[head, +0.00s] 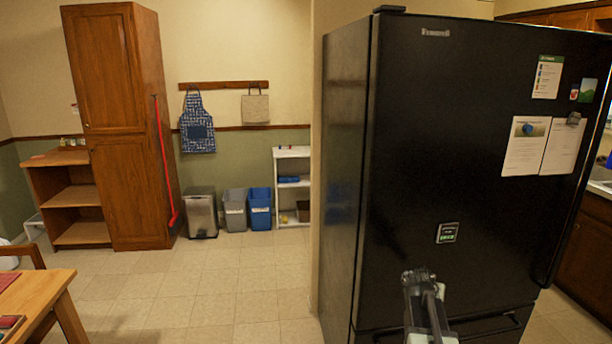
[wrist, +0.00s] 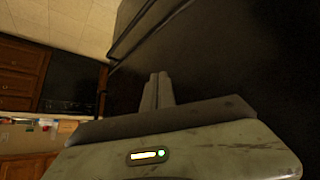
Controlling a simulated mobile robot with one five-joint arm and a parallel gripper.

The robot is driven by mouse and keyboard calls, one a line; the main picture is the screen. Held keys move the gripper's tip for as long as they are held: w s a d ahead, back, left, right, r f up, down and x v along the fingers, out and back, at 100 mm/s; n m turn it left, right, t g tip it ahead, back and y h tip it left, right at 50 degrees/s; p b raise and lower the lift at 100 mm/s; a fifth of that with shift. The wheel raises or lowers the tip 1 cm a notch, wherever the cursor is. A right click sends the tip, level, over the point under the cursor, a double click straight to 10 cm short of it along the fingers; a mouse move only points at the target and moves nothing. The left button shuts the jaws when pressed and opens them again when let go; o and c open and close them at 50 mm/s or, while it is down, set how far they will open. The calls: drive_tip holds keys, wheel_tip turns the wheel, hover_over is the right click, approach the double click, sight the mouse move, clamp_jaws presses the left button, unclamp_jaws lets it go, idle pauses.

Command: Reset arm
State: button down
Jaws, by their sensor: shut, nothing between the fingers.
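My gripper (wrist: 158,90) shows in the wrist view with its two fingers together and nothing between them. In the head view my arm stands at the lower middle right, in front of the black fridge (head: 450,150); the fingertips are not clear there. The fridge's dark surface (wrist: 245,60) fills the right of the wrist view, beyond the fingers. I cannot tell how far the fingers are from it.
A wooden table (head: 40,300) is at the lower left. A tall wooden cabinet (head: 125,130), a trash can (head: 201,212), a blue bin (head: 260,209) and a white shelf (head: 292,155) stand along the back. The tiled floor (head: 220,290) between is clear. A counter (head: 598,188) is at right.

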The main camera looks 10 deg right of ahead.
drive_tip(key=s+a+f+n+g+y, duration=0.2)
drive_tip(key=s+a, duration=0.3)
drive_tip(key=a, duration=0.5)
drive_tip(key=s+a+f+n+g+y, duration=0.2)
drive_tip(key=s+a, duration=0.3)
drive_tip(key=a, duration=0.6)
drive_tip(key=s+a+f+n+g+y, duration=0.2)
drive_tip(key=s+a, duration=0.4)
drive_tip(key=a, duration=0.5)
drive_tip(key=shift+f+n+y, duration=0.3)
drive_tip(key=shift+f+n, duration=0.15)
drive_tip(key=shift+n, duration=0.05)
drive_tip(key=c, duration=2.1)
unclamp_jaws()
drive_tip(key=shift+c, duration=0.2)
